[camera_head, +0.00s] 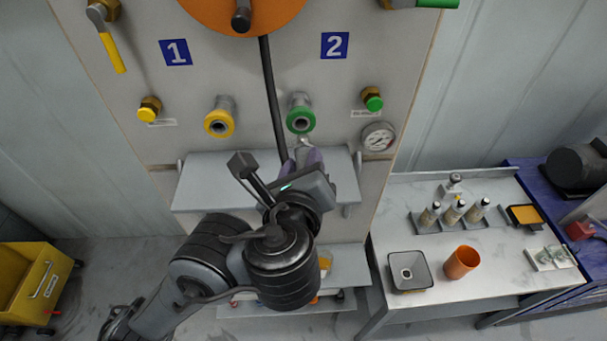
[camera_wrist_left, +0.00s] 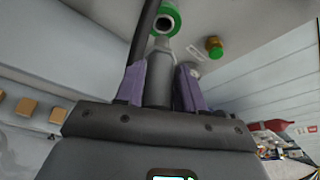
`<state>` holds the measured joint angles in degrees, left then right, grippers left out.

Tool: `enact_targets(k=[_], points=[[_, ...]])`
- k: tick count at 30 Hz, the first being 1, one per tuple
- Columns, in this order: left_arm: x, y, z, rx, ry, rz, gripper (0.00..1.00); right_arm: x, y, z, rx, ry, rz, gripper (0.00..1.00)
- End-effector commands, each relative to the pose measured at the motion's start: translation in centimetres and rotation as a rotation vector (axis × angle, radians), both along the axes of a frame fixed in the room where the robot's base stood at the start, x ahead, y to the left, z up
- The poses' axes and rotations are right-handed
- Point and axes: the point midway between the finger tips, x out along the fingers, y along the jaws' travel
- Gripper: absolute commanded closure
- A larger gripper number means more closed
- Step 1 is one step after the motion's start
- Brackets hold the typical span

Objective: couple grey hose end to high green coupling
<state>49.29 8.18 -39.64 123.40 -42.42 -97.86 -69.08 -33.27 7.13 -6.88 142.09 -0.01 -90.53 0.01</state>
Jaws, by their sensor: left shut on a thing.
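The high green coupling (camera_head: 301,118) is a green-ringed socket on the panel below the number 2 sign. It also shows in the left wrist view (camera_wrist_left: 166,20), just beyond the hose end. My left gripper (camera_head: 304,158) is below the coupling in the head view, its body hiding most of what it holds. In the left wrist view its purple fingers are shut on the grey hose end (camera_wrist_left: 159,76), whose narrow tip points toward the coupling. A small gap shows between tip and coupling. My right gripper is not in view.
A yellow coupling (camera_head: 219,122) sits left of the green one. A black hose (camera_head: 272,95) hangs between them. A shelf (camera_head: 200,180) juts out below. A gauge (camera_head: 378,138) and a green-capped fitting (camera_head: 373,100) are at right. A side table (camera_head: 440,277) holds bottles and cups.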

Motion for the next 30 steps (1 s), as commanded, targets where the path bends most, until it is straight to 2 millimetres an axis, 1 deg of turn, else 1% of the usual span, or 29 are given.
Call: enact_targets(k=[6, 12, 30], points=[[1.5, 0.1, 0.0, 0.0, -0.001, 0.002, 1.0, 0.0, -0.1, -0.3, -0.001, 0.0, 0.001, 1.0], [2.2, 0.2, 0.0, -0.001, -0.001, 0.001, 1.0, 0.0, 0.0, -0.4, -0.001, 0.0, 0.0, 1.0], [2.3, 0.2, 0.0, -0.001, 0.0, 0.0, 1.0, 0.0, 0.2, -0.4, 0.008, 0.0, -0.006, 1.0]])
